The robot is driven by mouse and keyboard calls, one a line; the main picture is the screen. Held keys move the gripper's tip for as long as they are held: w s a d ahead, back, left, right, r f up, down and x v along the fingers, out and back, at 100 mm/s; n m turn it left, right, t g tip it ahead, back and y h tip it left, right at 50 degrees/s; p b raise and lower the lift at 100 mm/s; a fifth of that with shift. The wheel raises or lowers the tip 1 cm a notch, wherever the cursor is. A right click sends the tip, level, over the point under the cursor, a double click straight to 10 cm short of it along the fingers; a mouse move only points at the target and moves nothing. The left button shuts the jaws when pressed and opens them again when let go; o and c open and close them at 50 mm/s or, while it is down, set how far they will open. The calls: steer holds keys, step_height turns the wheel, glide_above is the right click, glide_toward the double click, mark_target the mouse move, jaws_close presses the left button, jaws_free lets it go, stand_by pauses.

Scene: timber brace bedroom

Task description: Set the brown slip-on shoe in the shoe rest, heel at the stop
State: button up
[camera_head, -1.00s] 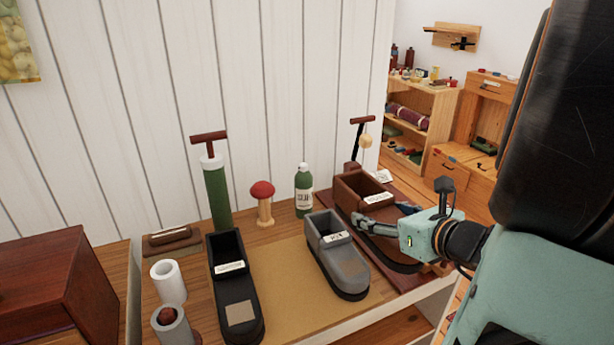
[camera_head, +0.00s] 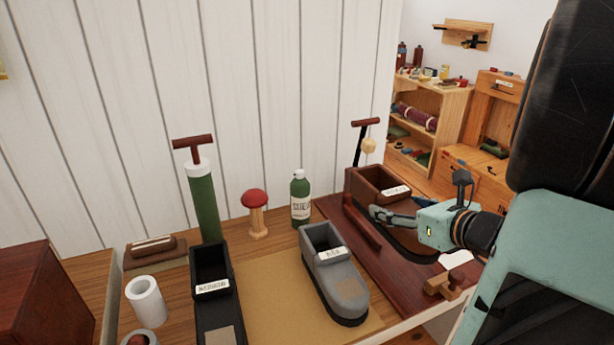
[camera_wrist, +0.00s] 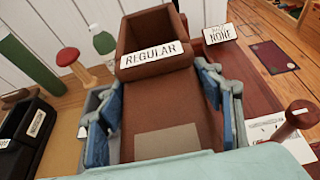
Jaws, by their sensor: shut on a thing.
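The brown slip-on shoe (camera_head: 374,183) has a white label, which reads REGULAR in the wrist view (camera_wrist: 158,98). My gripper (camera_head: 385,215) is shut on the shoe, with one blue-padded finger along each side. The shoe is over the far part of a dark red-brown board, the shoe rest (camera_head: 345,222). I cannot tell whether its sole touches the board. A raised rail (camera_head: 362,227) runs along the board's left part. A small wooden piece (camera_head: 440,288) stands at its near right. The heel stop cannot be made out clearly.
A grey shoe (camera_head: 335,275) stands left of the board, and a black shoe (camera_head: 212,285) farther left. A green bottle (camera_head: 300,200), a red-topped mushroom form (camera_head: 256,213) and a green pump (camera_head: 203,200) stand behind them. A white cylinder (camera_head: 147,303) is at front left.

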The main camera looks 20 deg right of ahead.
mark_target(395, 204)
steer(key=w, duration=0.1)
steer(key=w+d+f, duration=0.1)
steer(key=w+d+f+b, duration=0.1)
steer(key=shift+w+f, duration=0.15)
steer(key=shift+w, duration=0.2)
steer(key=w+f+b, duration=0.1)
steer(key=w+d+f+b, duration=0.1)
steer(key=f, duration=0.1)
steer(key=w+d+f+b, duration=0.1)
steer(key=w+f, duration=0.1)
steer(key=shift+d+b, duration=0.25)
steer(key=shift+b, duration=0.1)
steer(key=shift+w+d+f+b, duration=0.1)
steer(key=shift+w+f+b, duration=0.05)
steer(key=shift+f+b, duration=0.65)
steer(key=shift+w+d+f+b, duration=0.1)
steer(key=shift+f+b, duration=0.45)
steer(key=shift+f, duration=0.45)
steer(key=shift+f, duration=0.2)
steer(key=o, duration=1.7)
